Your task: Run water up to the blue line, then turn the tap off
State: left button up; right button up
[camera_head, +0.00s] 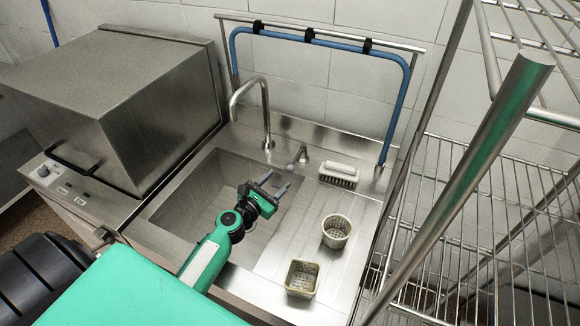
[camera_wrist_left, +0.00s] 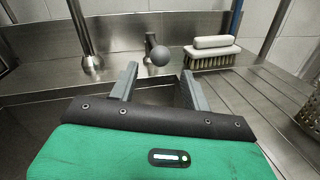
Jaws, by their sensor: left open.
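The steel sink basin (camera_head: 185,185) is in the middle of the head view. I cannot make out a blue line or a water level in it. The curved tap spout (camera_head: 250,87) stands behind the basin; no stream shows under it. The tap lever with a grey ball knob (camera_head: 302,152) stands right of the spout. In the left wrist view the knob (camera_wrist_left: 160,55) appears just beyond and between the fingertips. My left gripper (camera_head: 278,180) is open and empty over the basin's right side, in front of the lever and apart from it. My right gripper is not in view.
A white scrub brush (camera_head: 340,171) lies right of the lever. A round perforated basket (camera_head: 336,231) and a square one (camera_head: 301,278) stand on the drainboard. A blue hose (camera_head: 320,43) hangs on a rail behind. A steel box machine (camera_head: 120,95) stands left, wire shelving (camera_head: 490,200) right.

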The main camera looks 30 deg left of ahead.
aim_at(287, 172)
pick_arm(q)
jog(key=w, duration=0.4)
jog(key=w+d, duration=0.1)
jog(key=w, duration=0.2)
jog(key=shift+w+p, duration=0.1)
jog(key=shift+p, duration=0.25)
jog(key=shift+d, duration=0.15)
grip_shut()
